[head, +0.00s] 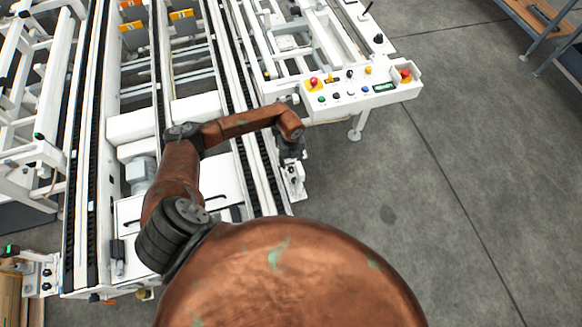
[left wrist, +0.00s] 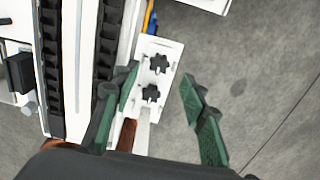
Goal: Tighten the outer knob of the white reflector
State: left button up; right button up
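The white reflector bracket (head: 293,184) sits at the right side of the conveyor's near end. In the left wrist view its white plate (left wrist: 169,50) carries two black star-shaped knobs, an upper one (left wrist: 158,63) and a lower one (left wrist: 151,93). I cannot tell from the marking which is the outer knob. My left gripper (head: 290,150) hangs over the bracket. In the left wrist view its green-padded fingers (left wrist: 160,80) are spread wide, with the knobs between them in the picture and no visible contact. The right gripper is not in view.
The conveyor rails (head: 243,110) run alongside the bracket. A control panel (head: 355,88) with coloured buttons stands beyond it. Another white bracket with dark knobs (head: 45,275) is at the near left. Grey floor (head: 450,190) on the right is clear.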

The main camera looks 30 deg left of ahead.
aim_at(291, 168)
pick_arm(q)
notch_tip(291, 168, down, 5)
jog(key=shift+r+b, duration=0.1)
jog(key=shift+b, duration=0.25)
grip_shut()
dwell(0.4)
